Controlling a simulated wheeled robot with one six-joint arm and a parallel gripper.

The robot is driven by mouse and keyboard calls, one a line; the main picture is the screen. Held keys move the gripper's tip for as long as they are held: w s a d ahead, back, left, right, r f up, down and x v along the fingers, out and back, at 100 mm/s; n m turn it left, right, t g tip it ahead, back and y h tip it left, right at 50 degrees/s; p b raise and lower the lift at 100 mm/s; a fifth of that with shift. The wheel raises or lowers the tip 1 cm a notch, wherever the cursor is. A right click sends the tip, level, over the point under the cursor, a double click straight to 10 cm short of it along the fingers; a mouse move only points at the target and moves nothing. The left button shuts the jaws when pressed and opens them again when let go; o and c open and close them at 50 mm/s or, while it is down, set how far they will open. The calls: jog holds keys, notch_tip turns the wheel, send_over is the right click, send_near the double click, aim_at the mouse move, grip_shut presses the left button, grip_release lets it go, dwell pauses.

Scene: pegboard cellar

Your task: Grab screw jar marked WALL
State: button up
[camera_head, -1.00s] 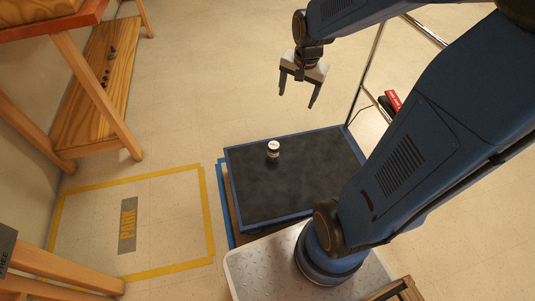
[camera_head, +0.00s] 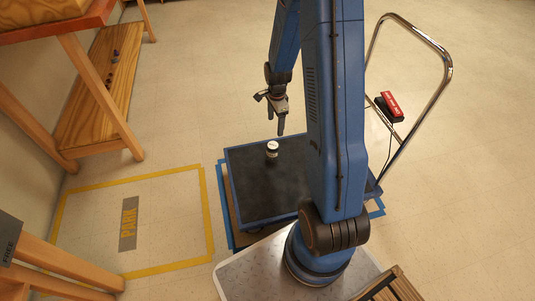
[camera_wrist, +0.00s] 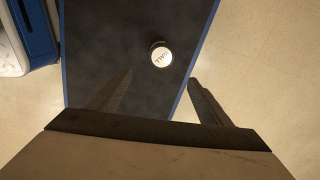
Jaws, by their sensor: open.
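A small jar (camera_head: 272,150) with a white lid stands upright on the black top of a blue-edged cart (camera_head: 258,190). In the wrist view the jar's round white lid (camera_wrist: 161,55) carries dark lettering that seems to read WALL, seen rotated. My gripper (camera_head: 280,131) is above the cart's far edge, just behind and above the jar in the head view. Its two fingers (camera_wrist: 160,95) are spread apart and empty in the wrist view, with the jar beyond their tips. No part of the gripper touches the jar.
The cart has a chrome handle (camera_head: 446,80) at the right, with a red and black item (camera_head: 390,106) by it. A yellow floor outline marked PARK (camera_head: 129,222) lies left of the cart. A wooden bench (camera_head: 100,90) stands at the upper left. The cart top is otherwise clear.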

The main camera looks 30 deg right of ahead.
aim_at(274, 145)
jog(key=shift+m, duration=0.5)
jog(key=f, duration=1.4)
jog(key=shift+w+a, duration=0.15)
jog(key=shift+w, duration=0.1)
jog(key=shift+w+a+f, duration=0.1)
jog(key=shift+w+f, duration=0.05)
jog(key=shift+f, duration=3.3)
jog(key=c, duration=1.4)
